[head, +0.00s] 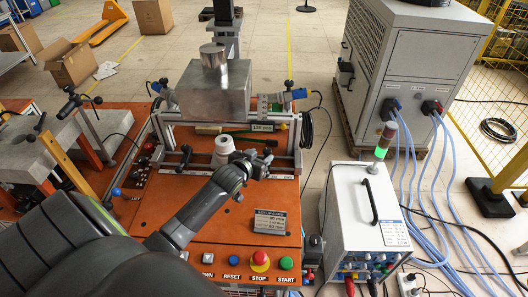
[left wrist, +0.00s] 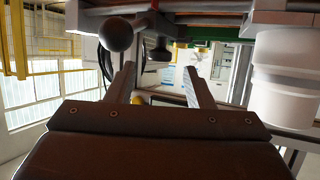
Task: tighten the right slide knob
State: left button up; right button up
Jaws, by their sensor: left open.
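My left gripper (head: 257,163) reaches over the orange bench, right of the white stacked cylinder (head: 224,147). It is open; its two fingers also show apart in the left wrist view (left wrist: 160,82). In that view a dark round ball knob (left wrist: 115,33) sits just beyond the left finger, and a dark fitting (left wrist: 159,52) shows beyond the gap. I cannot tell for sure which is the right slide knob. In the head view the gripper covers that side of the slide. A dark knob (head: 186,152) stands on the slide's left side. My right gripper is not in view.
A metal block (head: 214,90) stands behind the slide frame. A panel with buttons, including a red stop button (head: 260,258), lies at the bench front. A white unit (head: 362,215) with a lit green lamp stands at right. The white cylinder (left wrist: 287,80) is close on the wrist view's right.

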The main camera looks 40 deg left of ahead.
aim_at(265, 152)
pick_arm(q)
jog(key=shift+x, duration=1.8)
jog(key=shift+c, duration=0.5)
jog(key=c, duration=0.8)
jog(key=shift+c, duration=0.2)
